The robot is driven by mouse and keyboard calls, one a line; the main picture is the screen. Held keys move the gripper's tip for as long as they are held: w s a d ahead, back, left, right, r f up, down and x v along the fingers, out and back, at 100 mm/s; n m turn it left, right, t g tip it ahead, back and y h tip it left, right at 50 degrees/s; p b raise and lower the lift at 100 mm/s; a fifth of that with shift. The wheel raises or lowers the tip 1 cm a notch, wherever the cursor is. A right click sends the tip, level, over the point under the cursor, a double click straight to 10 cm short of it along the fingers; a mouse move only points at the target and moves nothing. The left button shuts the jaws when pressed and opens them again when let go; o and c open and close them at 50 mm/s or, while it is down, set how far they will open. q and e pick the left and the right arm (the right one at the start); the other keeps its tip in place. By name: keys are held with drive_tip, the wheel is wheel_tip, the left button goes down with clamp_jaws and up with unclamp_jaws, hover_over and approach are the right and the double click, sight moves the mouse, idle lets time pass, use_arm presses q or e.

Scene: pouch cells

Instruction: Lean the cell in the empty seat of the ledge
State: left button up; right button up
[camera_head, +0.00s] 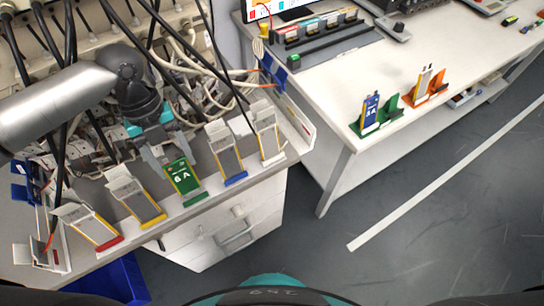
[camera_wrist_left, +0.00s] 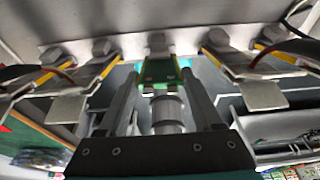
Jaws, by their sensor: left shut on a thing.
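My left gripper (camera_head: 168,152) comes down from the left over the bench and is shut on the upper end of a green cell (camera_head: 184,182) marked 6A. The cell tilts back in the row on the ledge (camera_head: 207,193), between a cell with a yellow lower edge (camera_head: 137,203) and one with a blue lower edge (camera_head: 228,157). Whether its lower edge touches the ledge cannot be told. In the left wrist view the green cell (camera_wrist_left: 160,72) shows between the two fingers. My right gripper is not in view.
A red-edged cell (camera_head: 90,225) leans at the left of the row and a pale cell (camera_head: 268,138) at the right. Cables hang behind and around the arm. A second table (camera_head: 325,95) at the right bears a blue cell (camera_head: 370,110) in a green stand.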

use_arm(q)
drive_tip(key=shift+s+f, duration=0.1)
drive_tip(key=shift+f, duration=0.3)
drive_tip(key=shift+d+f, duration=0.1)
drive_tip(key=shift+s+f, duration=0.2)
drive_tip(key=shift+f, duration=0.5)
drive_tip(key=o, duration=1)
drive_tip(key=shift+r, duration=0.1)
